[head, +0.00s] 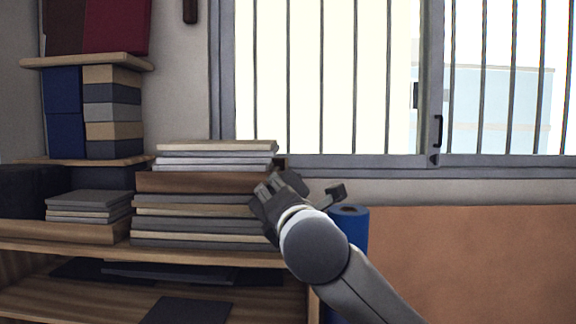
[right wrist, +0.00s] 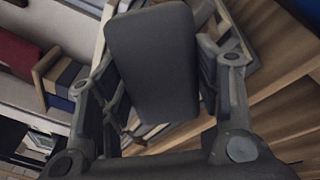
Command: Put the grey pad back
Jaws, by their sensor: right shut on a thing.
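The grey pad (right wrist: 152,62) is a dark, flat, rounded rectangle between the fingers of my right gripper (right wrist: 160,105) in the right wrist view. The gripper is shut on it. In the head view my right gripper (head: 272,192) is at the right end of the large stack of boards and pads (head: 195,222) on the shelf. The held pad cannot be made out clearly there; the gripper and arm hide that end of the stack. My left gripper is not in view.
Several dark flat pieces lie on the lower shelf (head: 75,295). A blue roll (head: 350,224) stands right of the stack, close to my arm. A brown panel (head: 480,255) is below the barred window.

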